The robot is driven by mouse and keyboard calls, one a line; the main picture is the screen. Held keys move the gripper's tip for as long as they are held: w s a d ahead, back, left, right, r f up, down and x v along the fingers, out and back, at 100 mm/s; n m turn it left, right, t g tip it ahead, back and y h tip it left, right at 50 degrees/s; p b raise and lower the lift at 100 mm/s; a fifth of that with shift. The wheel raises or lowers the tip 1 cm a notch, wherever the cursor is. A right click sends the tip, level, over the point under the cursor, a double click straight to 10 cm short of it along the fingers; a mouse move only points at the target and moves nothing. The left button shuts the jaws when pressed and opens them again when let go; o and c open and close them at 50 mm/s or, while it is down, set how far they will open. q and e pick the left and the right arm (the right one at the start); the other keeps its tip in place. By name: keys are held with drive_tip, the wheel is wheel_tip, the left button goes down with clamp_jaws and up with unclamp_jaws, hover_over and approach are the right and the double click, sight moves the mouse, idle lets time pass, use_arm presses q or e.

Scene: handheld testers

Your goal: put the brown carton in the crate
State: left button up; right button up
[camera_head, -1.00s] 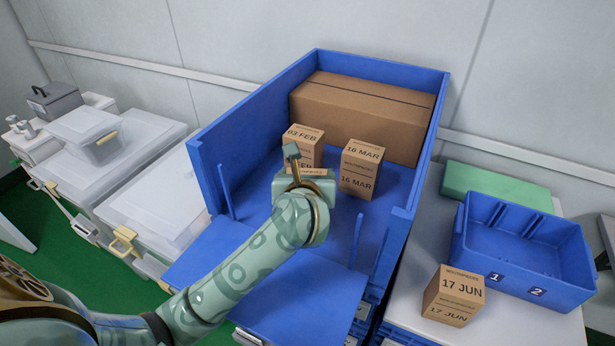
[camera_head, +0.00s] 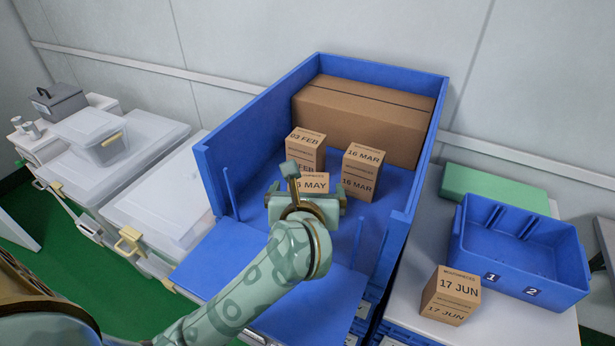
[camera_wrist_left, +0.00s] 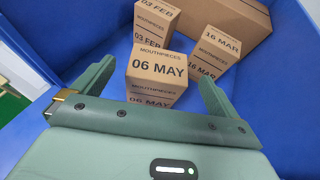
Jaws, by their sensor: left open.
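Several brown cartons are in view. The 06 MAY carton (camera_head: 315,183) stands in the large blue open-fronted container (camera_head: 222,180), partly hidden by my left gripper (camera_head: 304,196). In the left wrist view the 06 MAY carton (camera_wrist_left: 157,72) lies ahead of the open left gripper (camera_wrist_left: 155,88), with a finger to each side and visible gaps. Behind it stand the 03 FEB carton (camera_head: 305,148) and the 16 MAR carton (camera_head: 361,170). The 17 JUN carton (camera_head: 451,295) stands in front of a blue crate (camera_head: 522,274) marked 1 and 2. My right gripper is out of view.
A large brown box (camera_head: 362,118) fills the back of the blue container, whose side walls rise around the cartons. A green block (camera_head: 495,190) lies behind the crate. Clear lidded boxes (camera_head: 160,195) stand at the left. The visible crate floor looks empty.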

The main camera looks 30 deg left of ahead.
use_arm(q)
drive_tip(key=v, duration=0.5)
drive_tip(key=shift+p, duration=0.4)
idle(0.7)
